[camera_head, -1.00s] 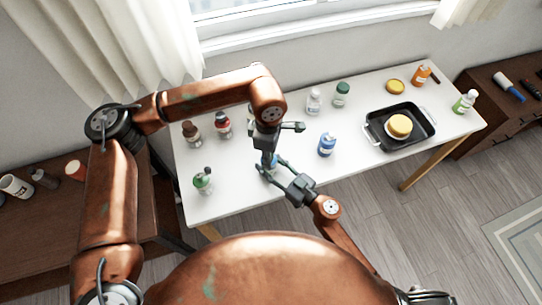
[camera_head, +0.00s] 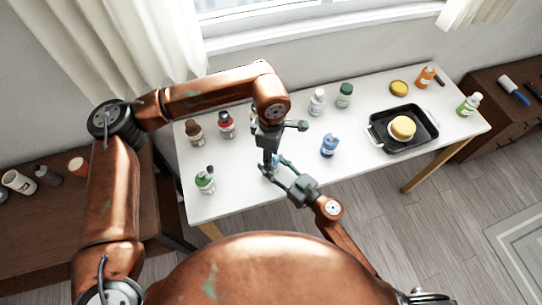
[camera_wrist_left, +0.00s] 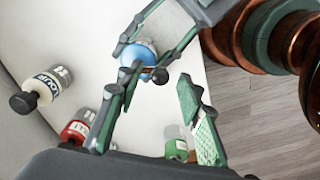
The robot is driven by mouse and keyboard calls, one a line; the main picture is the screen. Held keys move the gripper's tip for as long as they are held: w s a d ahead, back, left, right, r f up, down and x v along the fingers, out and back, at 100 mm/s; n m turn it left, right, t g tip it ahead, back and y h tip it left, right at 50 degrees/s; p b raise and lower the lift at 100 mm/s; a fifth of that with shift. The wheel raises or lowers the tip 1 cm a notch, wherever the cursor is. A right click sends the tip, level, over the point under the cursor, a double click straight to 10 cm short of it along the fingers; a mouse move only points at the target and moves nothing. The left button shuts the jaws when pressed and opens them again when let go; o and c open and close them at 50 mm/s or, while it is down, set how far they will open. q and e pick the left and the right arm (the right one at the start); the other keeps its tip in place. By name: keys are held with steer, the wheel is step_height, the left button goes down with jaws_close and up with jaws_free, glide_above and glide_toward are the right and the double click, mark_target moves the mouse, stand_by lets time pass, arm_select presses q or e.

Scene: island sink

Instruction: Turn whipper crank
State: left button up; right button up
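The whipper, a small blue-topped object (camera_head: 278,160), stands near the table's front edge, largely hidden by my grippers. In the left wrist view its round blue top (camera_wrist_left: 136,54) shows with a dark crank knob (camera_wrist_left: 160,76) at its side. My right gripper (camera_head: 273,168) comes from the lower right, its fingers on either side of the whipper's body, seemingly closed on it. My left gripper (camera_head: 268,164) points down over the whipper. In the left wrist view its fingers (camera_wrist_left: 155,80) are apart, with the crank knob between their tips; contact with the crank cannot be made out.
The white table (camera_head: 240,203) also holds a green-labelled bottle (camera_head: 205,183), a red-labelled bottle (camera_head: 227,125), a brown bottle (camera_head: 194,133) and a blue bottle (camera_head: 330,146). A black pan (camera_head: 385,143) with a yellow-topped item stands right. The front centre-right is clear.

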arm_select(q)
step_height(320, 180, up, 11)
steer(key=shift+r, duration=0.15)
stand_by(0.7)
step_height(320, 180, down, 12)
steer(key=n, duration=0.5)
steer(key=shift+r, duration=0.15)
steer(key=shift+c, duration=0.3)
jaws_close()
stand_by(0.4)
